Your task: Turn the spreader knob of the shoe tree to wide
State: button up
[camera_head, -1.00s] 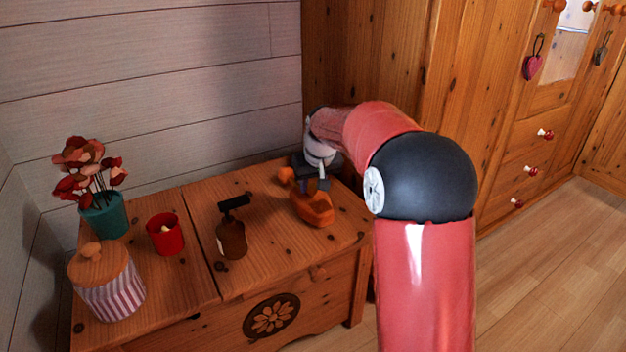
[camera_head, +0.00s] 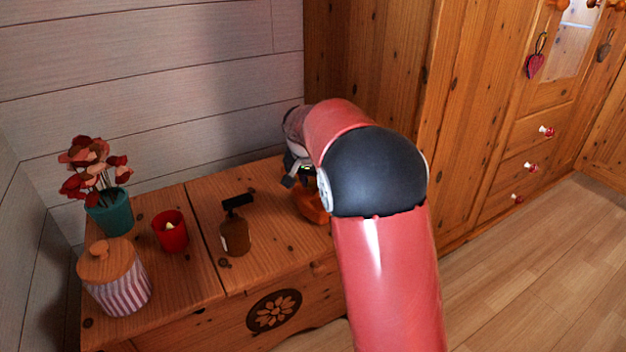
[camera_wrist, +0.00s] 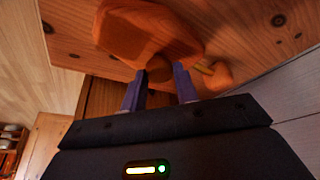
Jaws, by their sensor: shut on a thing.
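The orange wooden shoe tree (camera_head: 311,205) lies on the right part of the chest top, mostly hidden behind my arm in the head view. In the wrist view its large orange block (camera_wrist: 150,35) and smaller rounded end (camera_wrist: 217,76) show, with a yellowish rod between them. A round brown knob (camera_wrist: 160,69) sits at the middle of the shoe tree. My gripper (camera_wrist: 161,84) has its two purple-grey fingers on either side of this knob and is shut on it. Any setting marks on the knob are not visible.
A brown pump bottle (camera_head: 235,235), a red candle cup (camera_head: 170,232), a striped jar (camera_head: 115,280) and a teal flower pot (camera_head: 110,212) stand to the left on the chest (camera_head: 262,262). The plank wall is behind, the wardrobe (camera_head: 480,120) to the right.

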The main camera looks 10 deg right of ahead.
aim_at(309, 202)
dwell(0.4)
jog(key=o, duration=1)
jog(key=shift+c, duration=0.2)
jog(key=p+v, duration=0.1)
jog(key=v, duration=0.6)
jog(key=shift+r, duration=0.35)
jog(key=shift+s+r, duration=0.1)
jog(key=shift+s, duration=0.1)
